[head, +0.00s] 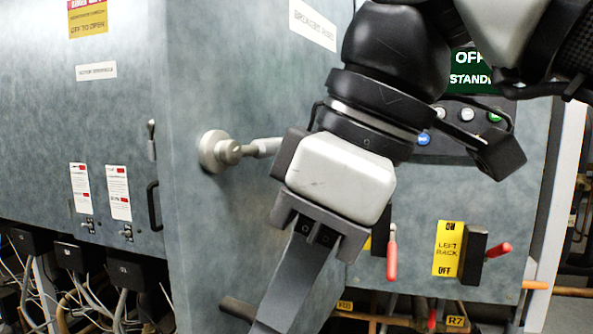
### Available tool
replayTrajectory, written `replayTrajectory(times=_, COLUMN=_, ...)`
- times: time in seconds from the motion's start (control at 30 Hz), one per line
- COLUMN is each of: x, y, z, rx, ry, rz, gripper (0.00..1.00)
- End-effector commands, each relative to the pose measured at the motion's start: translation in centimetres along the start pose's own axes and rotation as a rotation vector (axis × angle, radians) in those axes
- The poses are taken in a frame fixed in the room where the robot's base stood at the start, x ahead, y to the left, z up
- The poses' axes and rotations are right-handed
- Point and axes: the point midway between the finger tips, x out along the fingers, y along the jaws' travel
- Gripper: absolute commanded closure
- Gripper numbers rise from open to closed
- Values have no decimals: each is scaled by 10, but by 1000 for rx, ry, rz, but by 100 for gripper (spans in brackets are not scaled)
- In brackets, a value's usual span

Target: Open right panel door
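A blue-grey panel (225,235) with a partly legible white label fills the middle of the head view. It carries a round grey knob with a lever handle (228,151), whose right end passes behind my gripper. I cannot tell whether this panel is the right panel door, or whether it is ajar. My gripper (283,300) is in front of the panel, right of and below the lever, pointing down and left. Its fingers overlap in this view and their tips are near or past the bottom edge. I cannot tell if they are apart. Nothing held is visible.
At left is a cabinet face with a black pull handle (153,206). Pipes and cables (100,300) run below.

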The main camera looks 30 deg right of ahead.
Motion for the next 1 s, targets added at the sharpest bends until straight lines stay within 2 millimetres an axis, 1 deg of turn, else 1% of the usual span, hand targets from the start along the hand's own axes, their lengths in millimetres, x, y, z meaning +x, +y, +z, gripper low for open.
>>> replayTrajectory(times=0.03, x=-16, y=0, z=-2, rx=1, ry=3, rz=2, gripper=71)
replayTrajectory(times=0.2, x=-59, y=1, z=-2, rx=0, ry=3, rz=2, gripper=71)
replayTrajectory(times=0.3, x=-81, y=1, z=-2, rx=1, ry=2, rz=1, gripper=71)
replayTrajectory(times=0.43, x=-105, y=0, z=-2, rx=0, ry=2, rz=1, gripper=71)
replayTrajectory(times=0.53, x=-116, y=0, z=-2, rx=-1, ry=0, rz=0, gripper=71)
replayTrajectory(times=0.63, x=-121, y=0, z=-1, rx=-1, ry=0, rz=1, gripper=71)
replayTrajectory(times=1.0, x=-122, y=0, z=0, rx=-1, ry=0, rz=0, gripper=71)
